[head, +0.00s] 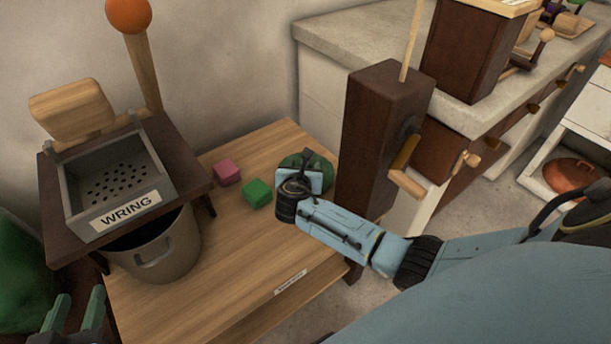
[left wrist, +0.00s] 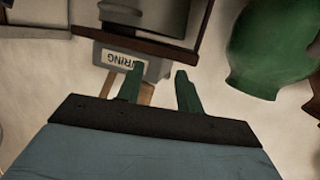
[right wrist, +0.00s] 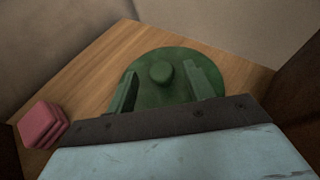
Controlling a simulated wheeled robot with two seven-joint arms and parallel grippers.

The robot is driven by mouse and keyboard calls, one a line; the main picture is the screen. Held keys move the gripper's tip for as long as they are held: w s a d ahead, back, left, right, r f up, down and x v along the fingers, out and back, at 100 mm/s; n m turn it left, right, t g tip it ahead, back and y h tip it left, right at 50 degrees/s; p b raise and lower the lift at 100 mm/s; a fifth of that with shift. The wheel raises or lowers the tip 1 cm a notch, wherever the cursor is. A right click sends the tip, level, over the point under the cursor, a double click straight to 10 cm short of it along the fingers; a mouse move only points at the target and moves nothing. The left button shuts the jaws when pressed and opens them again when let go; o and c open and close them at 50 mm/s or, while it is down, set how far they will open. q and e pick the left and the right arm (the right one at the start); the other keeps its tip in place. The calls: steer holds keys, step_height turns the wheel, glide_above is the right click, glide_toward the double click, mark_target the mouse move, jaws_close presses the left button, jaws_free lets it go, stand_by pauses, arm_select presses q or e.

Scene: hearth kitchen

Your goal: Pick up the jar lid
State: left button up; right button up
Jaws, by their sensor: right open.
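The jar lid (right wrist: 160,98) is a round dark green disc with a small knob in its middle. It lies on the wooden table. In the head view the lid (head: 323,166) shows only in part behind my right gripper (head: 305,172). In the right wrist view my right gripper (right wrist: 163,82) is open, with one finger on each side of the knob and over the lid. I cannot tell whether the fingers touch it. My left gripper (left wrist: 155,80) is open and empty; in the head view it shows at the lower left (head: 77,312).
A pink block (head: 227,174) and a green block (head: 258,193) lie left of the lid. A WRING stand (head: 180,150) with a metal bucket (head: 160,255) stands at left. A tall dark wooden post (head: 375,135) stands close right of the lid. A large green vessel (left wrist: 268,50) is at far left.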

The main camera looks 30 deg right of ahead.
steer(key=b+x, duration=0.1)
steer(key=x, duration=0.1)
steer(key=shift+w+d+f+b, duration=0.2)
steer(key=shift+d+f+b, duration=0.1)
steer(key=shift+b, duration=0.1)
arm_select(q)
step_height(320, 180, up, 8)
steer(key=d+t+h, duration=0.1)
steer(key=t+h, duration=0.1)
steer(key=t, duration=0.3)
steer(key=shift+d+r, duration=0.15)
steer(key=shift+d, duration=0.15)
steer(key=shift+w, duration=0.1)
arm_select(e)
jaws_close()
